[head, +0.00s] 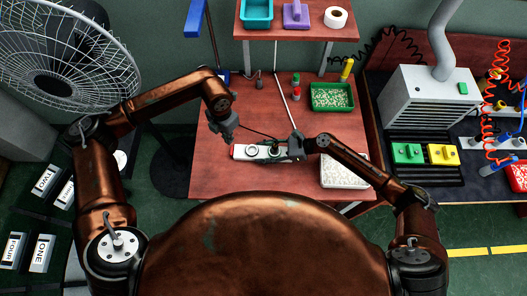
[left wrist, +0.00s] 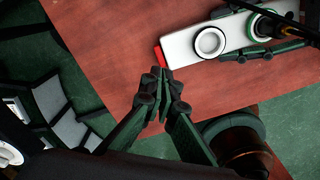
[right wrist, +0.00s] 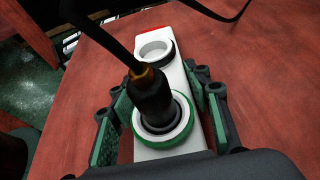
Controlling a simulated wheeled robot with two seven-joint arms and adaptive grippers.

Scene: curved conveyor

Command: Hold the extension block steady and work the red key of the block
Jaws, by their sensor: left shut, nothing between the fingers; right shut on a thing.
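The extension block (head: 268,153) is a long white bar lying on the red-brown table. Its red key (head: 234,151) is at the left end and also shows in the left wrist view (left wrist: 159,56). My left gripper (left wrist: 160,74) is shut and empty, its tips right beside the red key; I cannot tell whether they touch it. My right gripper (head: 290,148) is shut across the block's other end, one finger on each long side. A black plug (right wrist: 150,98) with a cable stands in the green-ringed socket (right wrist: 184,128). The white-ringed socket (right wrist: 155,50) is empty.
A white tray (head: 344,172) is at right. A shelf (head: 290,22) rises at the back. Bare table lies left and in front of the block.

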